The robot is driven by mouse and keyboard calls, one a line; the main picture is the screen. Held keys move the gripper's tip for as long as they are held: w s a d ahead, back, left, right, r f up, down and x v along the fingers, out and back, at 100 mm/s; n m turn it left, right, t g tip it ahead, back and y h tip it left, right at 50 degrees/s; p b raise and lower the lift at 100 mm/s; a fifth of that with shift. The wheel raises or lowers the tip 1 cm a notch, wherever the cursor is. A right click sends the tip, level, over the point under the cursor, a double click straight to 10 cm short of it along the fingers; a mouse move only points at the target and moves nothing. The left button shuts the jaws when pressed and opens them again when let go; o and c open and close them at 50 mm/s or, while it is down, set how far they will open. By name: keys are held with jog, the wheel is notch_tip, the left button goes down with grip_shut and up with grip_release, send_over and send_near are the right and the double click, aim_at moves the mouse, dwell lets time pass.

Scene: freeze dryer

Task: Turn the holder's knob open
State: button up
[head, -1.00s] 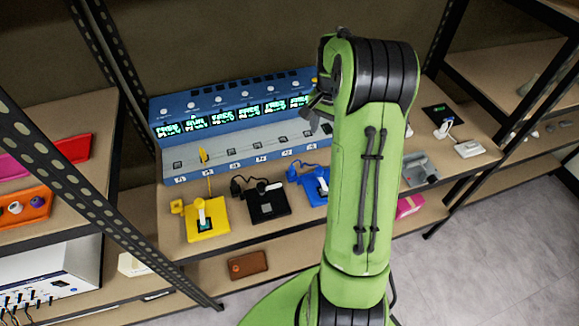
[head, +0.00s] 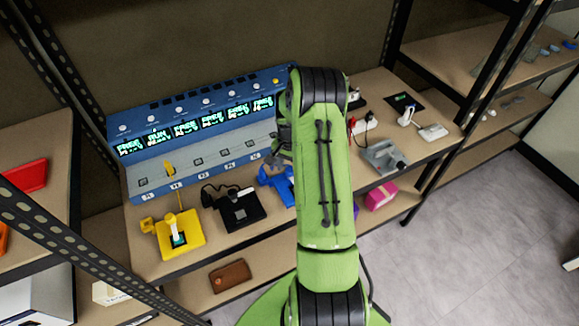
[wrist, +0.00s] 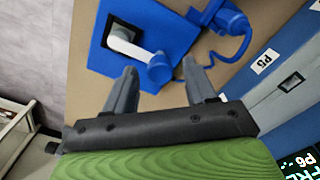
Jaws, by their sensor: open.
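In the wrist view, a blue holder plate (wrist: 165,28) carries a black square and a white stem (wrist: 125,43) that ends in a round blue knob (wrist: 160,68). My gripper (wrist: 162,72) is open, with one finger on each side of the knob in the picture. I cannot tell whether the fingers touch it.
The blue freeze dryer (head: 135,172) with lit displays stands behind the holders. A blue piece (wrist: 228,18) with a curled cable lies beside the plate in the wrist view. A grey device (head: 388,158) is to the right. A metal shelf post (head: 80,245) crosses the front left.

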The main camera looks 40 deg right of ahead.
grip_shut()
dwell(0.3)
jog(key=shift+n, duration=0.3)
jog(key=n+b, duration=0.1)
jog(key=n, duration=0.2)
jog(key=shift+n, duration=0.4)
jog(key=n+b, duration=0.1)
jog(key=n, duration=0.3)
jog(key=shift+n, duration=0.3)
jog(key=n+b, duration=0.1)
jog(key=n, duration=0.3)
jog(key=shift+n, duration=2.5)
